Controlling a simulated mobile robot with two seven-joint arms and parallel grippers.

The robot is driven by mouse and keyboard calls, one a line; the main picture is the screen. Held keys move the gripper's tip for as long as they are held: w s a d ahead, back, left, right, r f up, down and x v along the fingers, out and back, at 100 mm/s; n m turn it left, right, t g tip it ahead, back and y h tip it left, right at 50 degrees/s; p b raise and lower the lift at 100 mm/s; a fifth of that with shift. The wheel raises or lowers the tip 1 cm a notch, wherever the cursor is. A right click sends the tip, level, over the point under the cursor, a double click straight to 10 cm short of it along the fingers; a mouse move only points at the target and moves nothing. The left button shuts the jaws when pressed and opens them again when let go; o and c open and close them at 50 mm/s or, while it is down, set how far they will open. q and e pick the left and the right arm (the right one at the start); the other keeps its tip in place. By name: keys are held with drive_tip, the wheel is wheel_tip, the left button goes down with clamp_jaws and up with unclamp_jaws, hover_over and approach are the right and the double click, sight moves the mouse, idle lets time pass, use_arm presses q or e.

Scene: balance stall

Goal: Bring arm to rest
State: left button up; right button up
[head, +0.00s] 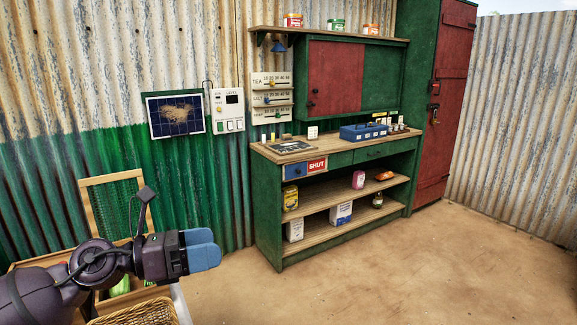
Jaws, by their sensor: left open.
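My left gripper (214,250) has blue fingertips and is at the end of my dark arm, which comes in from the lower left. It points to the right, in front of the corrugated wall and over the wooden crates. The fingers overlap from this side, and nothing shows held between them. My right arm and gripper are not in view.
A green counter (265,215) with shelves stands right of the gripper, with open dirt floor (380,270) before it. A wicker basket (140,314) and a wooden-framed crate (88,212) are close to my arm. A solar panel (170,125) hangs on the wall.

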use_arm(q)
drive_tip(key=s+a+f+n+t+y, duration=0.1)
drive_tip(key=a+f+n+t+y, duration=0.4)
drive_tip(key=n, duration=0.7)
drive_tip(key=s+a+f+n+t+y, duration=0.1)
drive_tip(key=f+n+t+y, duration=0.15)
drive_tip(key=f+n, duration=0.65)
drive_tip(key=s+a+f+n+t+y, duration=0.1)
drive_tip(key=a+f+n+t+y, duration=0.25)
drive_tip(key=n, duration=1.05)
drive_tip(key=s+a+f+n+g+y, duration=0.1)
drive_tip(key=s+f+n+g+y, duration=0.1)
drive_tip(key=s+f, duration=0.7)
drive_tip(key=s+a+f+n+g+y, duration=0.2)
drive_tip(key=s+f+n+g+y, duration=0.1)
drive_tip(key=s+f+n, duration=0.4)
drive_tip(key=s+f+g+p, duration=0.1)
drive_tip(key=s+f, duration=0.2)
drive_tip(key=s, duration=0.4)
drive_tip(key=shift+a+n+g, duration=0.15)
drive_tip(key=shift+n+g, duration=0.15)
drive_tip(key=shift+g, duration=0.1)
drive_tip(key=shift+f, duration=0.1)
